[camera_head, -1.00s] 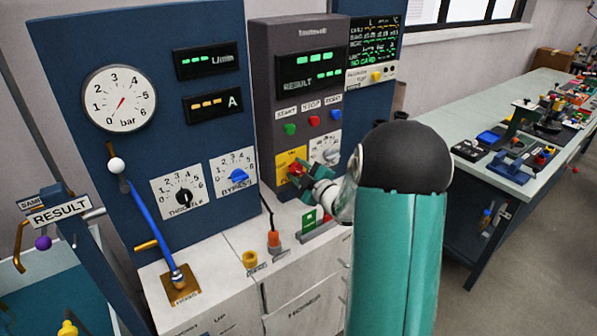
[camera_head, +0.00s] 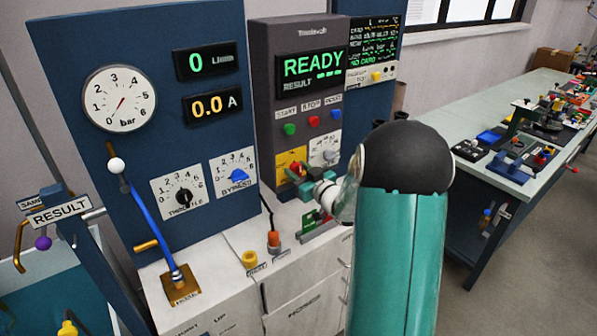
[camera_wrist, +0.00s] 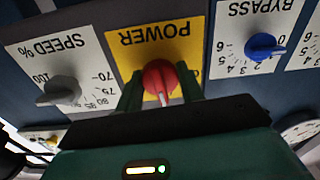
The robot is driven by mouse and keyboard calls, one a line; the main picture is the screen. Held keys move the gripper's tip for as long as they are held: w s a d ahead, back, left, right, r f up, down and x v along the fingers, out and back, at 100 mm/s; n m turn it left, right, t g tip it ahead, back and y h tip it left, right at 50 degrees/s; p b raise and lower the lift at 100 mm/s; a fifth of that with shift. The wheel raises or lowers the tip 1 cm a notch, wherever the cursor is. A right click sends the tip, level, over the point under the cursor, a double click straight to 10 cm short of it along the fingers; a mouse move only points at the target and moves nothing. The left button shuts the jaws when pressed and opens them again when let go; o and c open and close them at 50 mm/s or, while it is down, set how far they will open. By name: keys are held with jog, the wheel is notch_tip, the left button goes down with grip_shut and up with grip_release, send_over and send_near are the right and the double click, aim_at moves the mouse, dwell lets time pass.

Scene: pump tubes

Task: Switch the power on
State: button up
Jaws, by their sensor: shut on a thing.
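The red power knob (camera_wrist: 160,78) sits on a yellow plate marked POWER (camera_wrist: 150,50), which shows upside down in the wrist view. My gripper (camera_wrist: 160,90) has its two green fingers on either side of the knob and is shut on it. In the head view my gripper (camera_head: 303,176) is at the yellow power plate (camera_head: 287,158), and it partly hides the red knob (camera_head: 297,168). The console display (camera_head: 313,67) reads READY in green.
The grey speed knob (camera_wrist: 62,90) and the blue bypass knob (camera_wrist: 262,46) flank the power plate. The flow display (camera_head: 206,61) reads 0 and the current display (camera_head: 212,103) reads 0.0 A. A pressure gauge (camera_head: 119,98) and a cluttered bench (camera_head: 470,125) stand apart.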

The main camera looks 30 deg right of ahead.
jog(key=shift+m, duration=0.6)
jog(key=o, duration=1)
jog(key=shift+s, duration=0.1)
jog(key=s, duration=1.3)
jog(key=shift+s+d, duration=0.3)
jog(key=shift+d, duration=0.1)
